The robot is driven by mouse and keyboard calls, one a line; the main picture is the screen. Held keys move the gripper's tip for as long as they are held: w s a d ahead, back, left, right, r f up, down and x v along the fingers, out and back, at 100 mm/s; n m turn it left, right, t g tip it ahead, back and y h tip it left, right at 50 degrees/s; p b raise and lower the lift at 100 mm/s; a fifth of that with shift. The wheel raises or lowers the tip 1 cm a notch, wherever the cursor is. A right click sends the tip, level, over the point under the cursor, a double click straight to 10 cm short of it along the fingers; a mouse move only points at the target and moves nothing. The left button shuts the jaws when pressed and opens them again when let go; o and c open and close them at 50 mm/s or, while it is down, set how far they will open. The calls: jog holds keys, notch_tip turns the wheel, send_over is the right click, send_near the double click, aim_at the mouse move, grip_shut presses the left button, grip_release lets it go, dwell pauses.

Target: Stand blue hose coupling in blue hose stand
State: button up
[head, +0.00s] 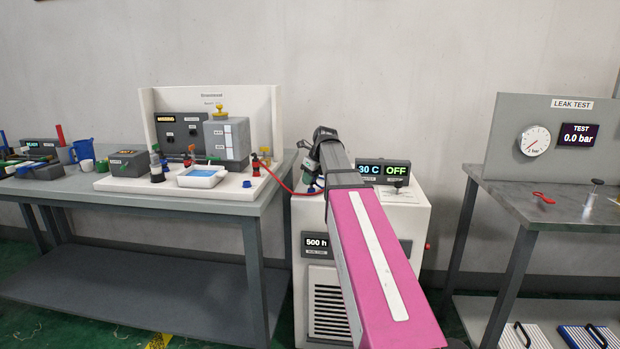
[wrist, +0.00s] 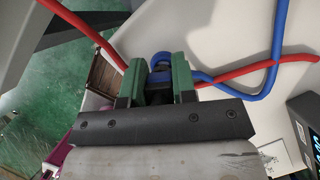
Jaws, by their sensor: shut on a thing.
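My gripper (wrist: 166,78) shows in the wrist view with its two green fingers shut on the blue hose coupling (wrist: 160,60). The coupling's rounded blue top stands out between the fingertips; its lower part is hidden by the gripper. A blue hose (wrist: 258,97) runs near the fingers and curves up to the right; its join to the coupling is unclear. In the head view my gripper (head: 308,164) is over the left part of the white chiller's top, partly hidden by my arm. I cannot clearly identify the blue hose stand in either view.
The white chiller (head: 415,222) has displays reading 30 C and OFF. A red hose (head: 277,180) runs from it to the bench (head: 232,207) at left. That bench holds a white tray (head: 201,177) and several small items. A leak test table (head: 490,186) stands at right.

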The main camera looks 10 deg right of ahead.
jog(key=shift+f, duration=0.65)
jog(key=o, duration=1.4)
jog(key=shift+c, duration=0.2)
jog(key=shift+r, duration=0.2)
jog(key=shift+r, duration=2.8)
jog(key=shift+s, duration=0.1)
